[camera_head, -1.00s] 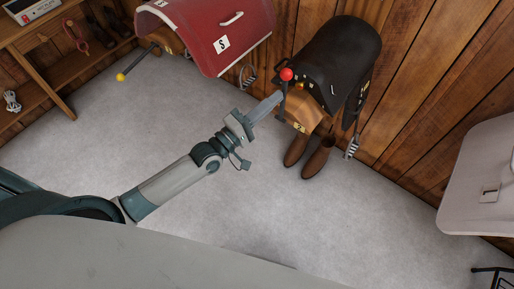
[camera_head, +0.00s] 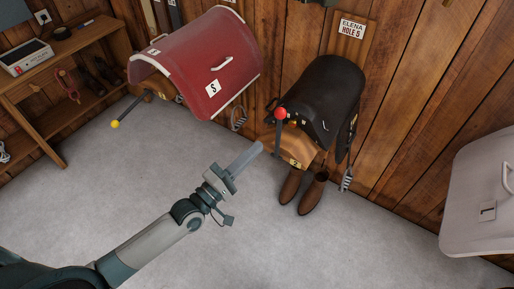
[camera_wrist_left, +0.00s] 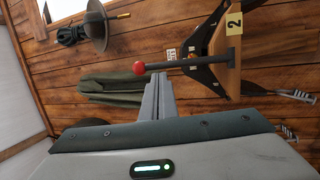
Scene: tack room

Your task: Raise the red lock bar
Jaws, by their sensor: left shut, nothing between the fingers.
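The red lock bar is a dark rod with a red ball knob (camera_head: 281,113) at the front of the wooden rack (camera_head: 296,146) under the black saddle. In the head view the knob is at the rod's upper end. In the left wrist view the knob (camera_wrist_left: 139,68) is at the left end of the rod (camera_wrist_left: 185,64), which runs right to the wooden block marked 2 (camera_wrist_left: 228,55). My left gripper (camera_head: 258,147) is shut and empty, just left of and below the rod in the head view. In the wrist view its fingers (camera_wrist_left: 158,78) overlap the rod near the knob; contact is unclear. My right gripper is out of view.
A black saddle (camera_head: 325,85) sits on the rack, with brown boots (camera_head: 312,193) below. A red cover (camera_head: 200,60) and a bar with a yellow knob (camera_head: 115,124) are left. A pale cover (camera_head: 482,195) is far right. Grey floor (camera_head: 100,190) is clear.

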